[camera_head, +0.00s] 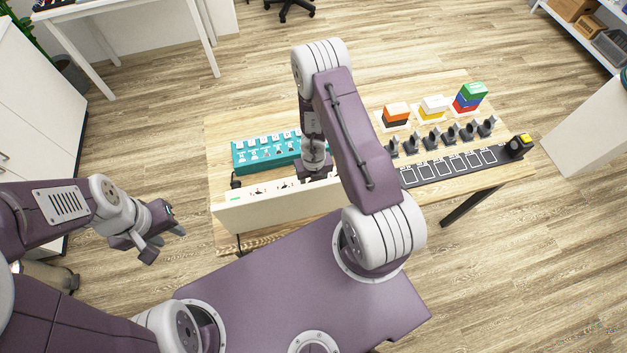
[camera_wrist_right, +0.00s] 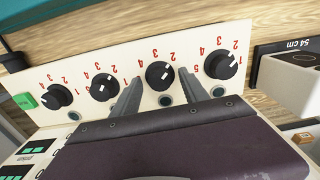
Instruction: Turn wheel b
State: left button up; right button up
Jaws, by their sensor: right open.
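A cream panel (camera_head: 280,208) stands at the table's near edge. In the right wrist view the panel (camera_wrist_right: 75,72) carries several black dials with white marks and red numbers that appear upside down. I cannot read which dial is wheel b. My right gripper (camera_wrist_right: 161,74) is open, with one finger on each side of the third dial from the left (camera_wrist_right: 158,76). I cannot tell whether the fingers touch it. In the head view my right arm hides most of that gripper. My left gripper (camera_head: 165,243) is open and empty, left of the table, away from the panel.
A teal box (camera_head: 266,153) with white labels stands behind the panel. Right of my arm are a black strip (camera_head: 450,166), several dark upright holders (camera_head: 434,139) and colored blocks (camera_head: 469,97). A green button (camera_wrist_right: 24,100) sits at the panel's left in the wrist view.

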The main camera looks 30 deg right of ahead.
notch_tip(320, 180, up, 9)
jog(key=p, duration=0.9)
jog(key=shift+f, duration=0.1)
